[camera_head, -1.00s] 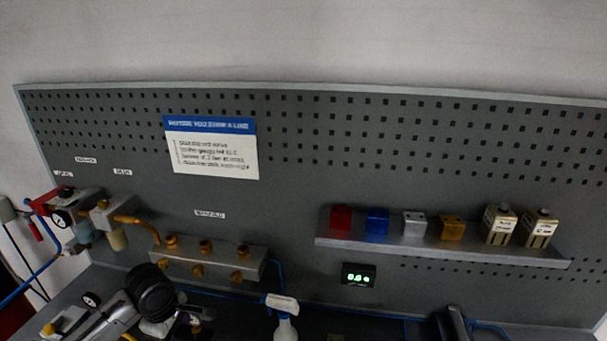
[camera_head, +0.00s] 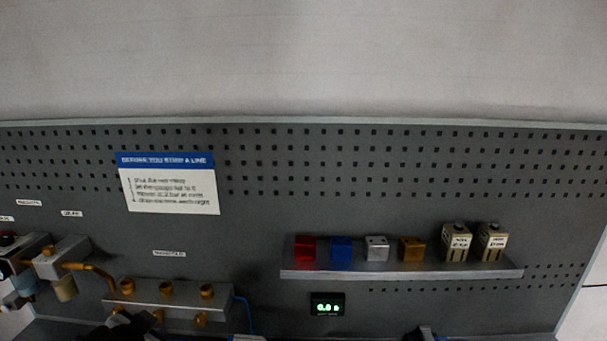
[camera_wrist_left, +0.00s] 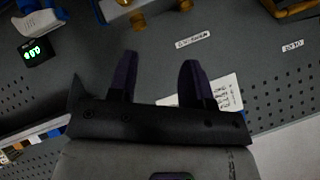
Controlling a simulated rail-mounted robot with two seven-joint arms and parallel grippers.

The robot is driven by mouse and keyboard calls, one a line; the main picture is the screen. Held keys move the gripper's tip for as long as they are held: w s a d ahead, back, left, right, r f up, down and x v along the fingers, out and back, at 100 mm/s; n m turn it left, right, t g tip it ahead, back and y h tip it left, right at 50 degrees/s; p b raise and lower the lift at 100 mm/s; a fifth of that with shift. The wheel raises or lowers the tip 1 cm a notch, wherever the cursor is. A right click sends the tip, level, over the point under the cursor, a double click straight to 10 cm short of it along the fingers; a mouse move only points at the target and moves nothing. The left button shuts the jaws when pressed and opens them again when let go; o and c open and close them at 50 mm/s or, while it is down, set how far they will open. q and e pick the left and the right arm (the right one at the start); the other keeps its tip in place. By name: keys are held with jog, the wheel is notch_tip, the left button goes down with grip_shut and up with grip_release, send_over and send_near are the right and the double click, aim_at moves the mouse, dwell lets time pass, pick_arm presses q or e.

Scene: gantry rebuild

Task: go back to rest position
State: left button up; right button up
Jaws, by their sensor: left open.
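My left gripper (camera_wrist_left: 156,72) shows in the left wrist view with its two dark fingers spread apart and nothing between them. Behind the fingers is the grey pegboard panel (camera_wrist_left: 262,65) with the white instruction card (camera_wrist_left: 226,92), partly hidden by a finger. In the head view only a dark piece of what looks like my left arm (camera_head: 135,326) shows at the bottom edge, in front of the manifold. My right gripper cannot be made out in either view.
A brass-fitted manifold (camera_head: 180,308) and regulator parts (camera_head: 62,262) sit low on the panel's left. A shelf (camera_head: 400,272) holds colored blocks and two labelled units. A green-lit display (camera_head: 327,305) is below it.

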pick_arm(q)
jog(key=s+d+f+t+h, duration=0.1)
jog(key=s+d+f+t, duration=0.1)
jog(key=s+d+f, duration=0.4)
jog(key=s+d+f+n+g+h, duration=0.15)
jog(key=s+f+g, duration=0.35)
jog(key=s+f, duration=0.8)
jog(key=s+d+f+n+g, duration=0.15)
jog(key=s+f+g, duration=0.25)
jog(key=s+f, duration=1)
jog(key=w+p+v, duration=0.2)
jog(key=p+v, duration=0.7)
jog(key=v, duration=0.2)
jog(key=w+r+p+v, duration=0.1)
jog(key=w+p+v, duration=0.1)
jog(key=p+v, duration=0.8)
jog(key=shift+p+v, duration=0.3)
jog(key=shift+v, duration=0.9)
